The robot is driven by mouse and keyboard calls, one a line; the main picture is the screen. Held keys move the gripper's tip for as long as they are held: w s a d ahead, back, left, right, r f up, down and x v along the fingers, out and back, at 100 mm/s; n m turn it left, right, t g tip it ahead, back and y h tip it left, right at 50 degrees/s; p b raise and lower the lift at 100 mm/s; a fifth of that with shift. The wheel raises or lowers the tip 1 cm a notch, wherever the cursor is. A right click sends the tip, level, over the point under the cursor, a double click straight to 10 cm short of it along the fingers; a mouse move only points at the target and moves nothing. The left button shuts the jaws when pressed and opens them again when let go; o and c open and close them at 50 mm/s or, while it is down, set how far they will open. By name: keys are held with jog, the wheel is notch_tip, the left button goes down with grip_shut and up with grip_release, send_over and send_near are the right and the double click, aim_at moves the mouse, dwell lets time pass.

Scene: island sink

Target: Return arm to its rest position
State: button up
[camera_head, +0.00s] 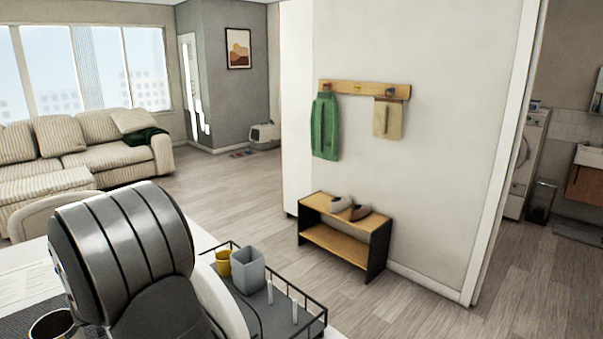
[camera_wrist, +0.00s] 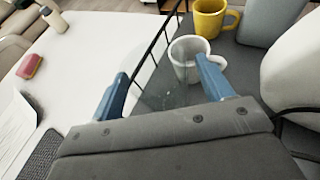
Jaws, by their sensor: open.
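My gripper (camera_wrist: 163,85) shows in the wrist view with its two blue fingers spread apart and nothing held between them. A white mug (camera_wrist: 187,68) stands upright in the dark rack just beyond the fingers, its handle side partly behind the right finger. I cannot tell whether that finger touches it. In the head view my dark, rounded arm fills the lower left, and the gripper's fingers do not show there.
The dark wire-railed rack (camera_head: 318,321) holds a yellow mug (camera_head: 223,262) and a grey container (camera_head: 250,270). In the wrist view the white counter (camera_wrist: 95,45) holds a red sponge-like block (camera_wrist: 30,66) and a bottle (camera_wrist: 54,19). A shoe bench (camera_head: 340,250) stands beyond on the floor.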

jog(key=shift+s+a+f, duration=0.15)
jog(key=shift+s+f, duration=0.15)
jog(key=shift+f, duration=0.3)
jog(key=shift+s+a+f, duration=0.1)
jog(key=shift+s+f, duration=0.15)
jog(key=shift+f, duration=0.3)
jog(key=v, duration=0.6)
jog(key=shift+d, duration=0.1)
jog(key=x, duration=0.7)
jog(key=shift+d, duration=0.1)
notch_tip(320, 180, up, 11)
jog(key=s+a+r+n+g+y, duration=0.1)
jog(key=s+a+r+n+y, duration=0.45)
jog(key=s, duration=0.45)
jog(key=s+a+r+n+g+y, duration=0.1)
jog(key=s+a+r+n+y, duration=0.25)
jog(key=s+a+r, duration=0.55)
jog(key=s+d+f+m+g+y, duration=0.1)
jog(key=s+f+m+g, duration=0.3)
jog(key=f+m+g, duration=0.5)
jog(key=shift+s+d+f, duration=0.3)
jog(key=shift+d+f, duration=0.2)
jog(key=shift+f, duration=0.5)
